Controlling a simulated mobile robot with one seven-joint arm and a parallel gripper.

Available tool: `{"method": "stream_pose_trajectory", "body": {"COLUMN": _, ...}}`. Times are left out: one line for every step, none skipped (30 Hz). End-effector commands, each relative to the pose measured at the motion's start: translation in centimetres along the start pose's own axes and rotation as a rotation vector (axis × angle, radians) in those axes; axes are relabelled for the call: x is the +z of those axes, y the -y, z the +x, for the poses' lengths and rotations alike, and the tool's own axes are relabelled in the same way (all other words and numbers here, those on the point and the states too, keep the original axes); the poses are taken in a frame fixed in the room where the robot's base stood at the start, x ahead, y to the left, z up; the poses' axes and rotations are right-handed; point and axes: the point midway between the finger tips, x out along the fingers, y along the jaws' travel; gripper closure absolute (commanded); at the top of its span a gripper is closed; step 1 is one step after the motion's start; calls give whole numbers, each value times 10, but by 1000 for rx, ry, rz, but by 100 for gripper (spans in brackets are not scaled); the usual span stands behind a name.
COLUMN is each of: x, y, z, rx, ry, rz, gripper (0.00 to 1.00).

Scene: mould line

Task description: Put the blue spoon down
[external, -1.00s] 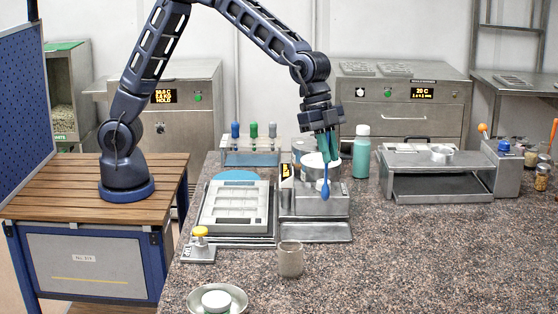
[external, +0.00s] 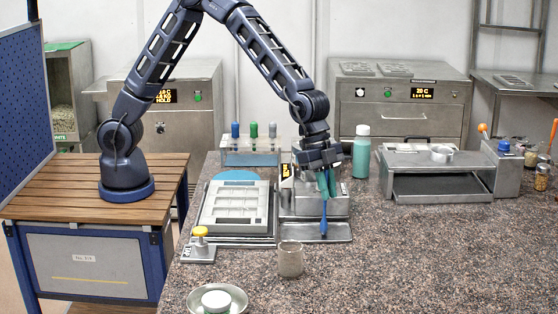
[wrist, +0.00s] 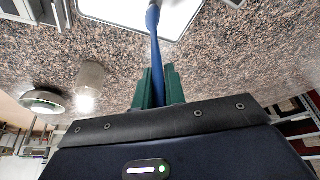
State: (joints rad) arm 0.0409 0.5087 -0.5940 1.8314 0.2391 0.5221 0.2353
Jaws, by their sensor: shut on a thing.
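The blue spoon (external: 324,222) hangs roughly upright from my gripper (external: 326,184) in the external view, its lower end over the metal tray (external: 300,236) at the front of the grey block. Whether it touches the tray I cannot tell. In the wrist view my green fingers (wrist: 158,88) are shut on the spoon's blue handle (wrist: 155,45).
A beige cup (external: 291,259) stands just in front of the tray. A flat panel with a grid (external: 236,208) lies to its left, with a yellow-knobbed device (external: 199,243) before it. A teal bottle (external: 361,153) stands behind right.

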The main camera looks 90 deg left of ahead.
Motion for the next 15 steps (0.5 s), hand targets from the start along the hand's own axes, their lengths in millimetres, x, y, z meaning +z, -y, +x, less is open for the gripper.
{"method": "stream_pose_trajectory", "body": {"x": 0, "y": 0, "z": 0, "rx": 0, "ry": 0, "rz": 0, "gripper": 100}}
{"method": "stream_pose_trajectory", "body": {"x": 0, "y": 0, "z": 0, "rx": 0, "ry": 0, "rz": 0, "gripper": 100}}
{"method": "stream_pose_trajectory", "body": {"x": 0, "y": 0, "z": 0, "rx": 0, "ry": 0, "rz": 0, "gripper": 100}}
{"method": "stream_pose_trajectory", "body": {"x": 0, "y": 0, "z": 1, "rx": 0, "ry": 0, "rz": 0, "gripper": 100}}
{"method": "stream_pose_trajectory", "body": {"x": 1, "y": 0, "z": 2, "rx": 0, "ry": 1, "rz": 0, "gripper": 100}}
{"method": "stream_pose_trajectory", "body": {"x": 1, "y": 0, "z": 3, "rx": 0, "ry": 1, "rz": 0, "gripper": 100}}
{"method": "stream_pose_trajectory", "body": {"x": 1, "y": 0, "z": 2, "rx": 0, "ry": 1, "rz": 0, "gripper": 84}}
{"method": "stream_pose_trajectory", "body": {"x": 1, "y": 0, "z": 2, "rx": 0, "ry": 0, "rz": 0, "gripper": 78}}
{"method": "stream_pose_trajectory", "body": {"x": 1, "y": 0, "z": 2, "rx": 0, "ry": 0, "rz": 0, "gripper": 70}}
{"method": "stream_pose_trajectory", "body": {"x": 1, "y": 0, "z": 2, "rx": 0, "ry": 0, "rz": 0, "gripper": 66}}
{"method": "stream_pose_trajectory", "body": {"x": 1, "y": 0, "z": 2, "rx": 0, "ry": 0, "rz": 0, "gripper": 66}}
{"method": "stream_pose_trajectory", "body": {"x": 1, "y": 0, "z": 2, "rx": 0, "ry": 0, "rz": 0, "gripper": 66}}
{"method": "stream_pose_trajectory", "body": {"x": 1, "y": 0, "z": 2, "rx": 0, "ry": 0, "rz": 0, "gripper": 66}}
{"method": "stream_pose_trajectory", "body": {"x": 1, "y": 0, "z": 2, "rx": 0, "ry": 0, "rz": 0, "gripper": 66}}
{"method": "stream_pose_trajectory", "body": {"x": 1, "y": 0, "z": 2, "rx": 0, "ry": 0, "rz": 0, "gripper": 66}}
